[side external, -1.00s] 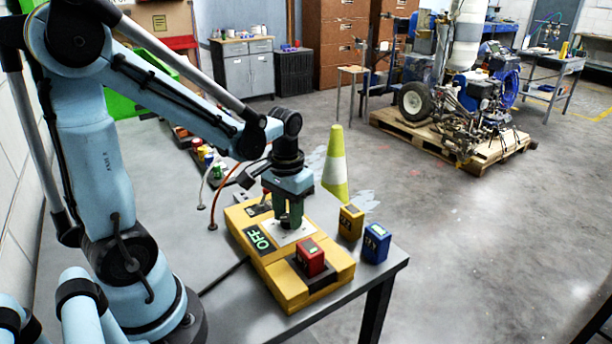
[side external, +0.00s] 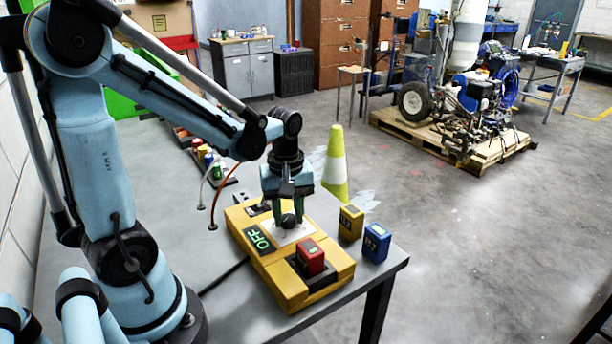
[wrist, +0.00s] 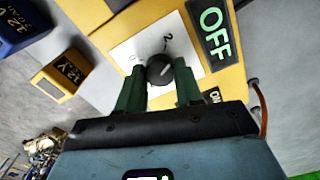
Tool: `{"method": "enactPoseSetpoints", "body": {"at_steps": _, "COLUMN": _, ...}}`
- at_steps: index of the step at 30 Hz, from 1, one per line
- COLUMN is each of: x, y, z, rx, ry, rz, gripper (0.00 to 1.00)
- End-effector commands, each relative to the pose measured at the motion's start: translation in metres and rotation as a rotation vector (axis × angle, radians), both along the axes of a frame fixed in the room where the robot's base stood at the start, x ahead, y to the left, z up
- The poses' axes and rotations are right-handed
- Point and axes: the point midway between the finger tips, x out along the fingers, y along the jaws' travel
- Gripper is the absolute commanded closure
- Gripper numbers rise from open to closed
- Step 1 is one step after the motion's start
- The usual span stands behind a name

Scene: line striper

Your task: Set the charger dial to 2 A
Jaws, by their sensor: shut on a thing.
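The yellow charger (side external: 290,290) lies on the grey table. Its black round dial (wrist: 160,69) sits on a white plate (side external: 283,237) with printed marks, and a "2" shows beside the dial in the wrist view. My gripper (side external: 291,219) points down over the plate, shut on the dial with one green finger on each side. The gripper (wrist: 158,67) shows the same grip in the wrist view. A light pointer mark shows on the dial, but its exact setting is hard to read. The charger's display (side external: 259,239) reads "OFF" in green.
A red battery block (side external: 310,257) sits in the charger's front bay. A yellow block (side external: 351,222) and a blue block (side external: 375,243) stand on the table to the right. A yellow-and-white cone (side external: 335,165) shows behind. Small coloured items (side external: 208,160) lie at the back left.

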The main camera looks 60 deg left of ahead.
Motion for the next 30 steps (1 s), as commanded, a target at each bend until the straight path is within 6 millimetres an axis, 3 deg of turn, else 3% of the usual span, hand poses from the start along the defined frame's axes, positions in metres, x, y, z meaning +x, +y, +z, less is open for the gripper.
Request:
{"method": "enactPoseSetpoints", "body": {"at_steps": 12, "x": 0.0, "y": -0.0001, "z": 0.0002, "rx": -0.001, "ry": 0.001, "rz": 0.262, "gripper": 0.95}}
{"method": "enactPoseSetpoints", "body": {"at_steps": 30, "x": 0.0001, "y": -0.0001, "z": 0.0002, "rx": -0.001, "ry": 0.0, "rz": 0.333, "gripper": 0.95}}
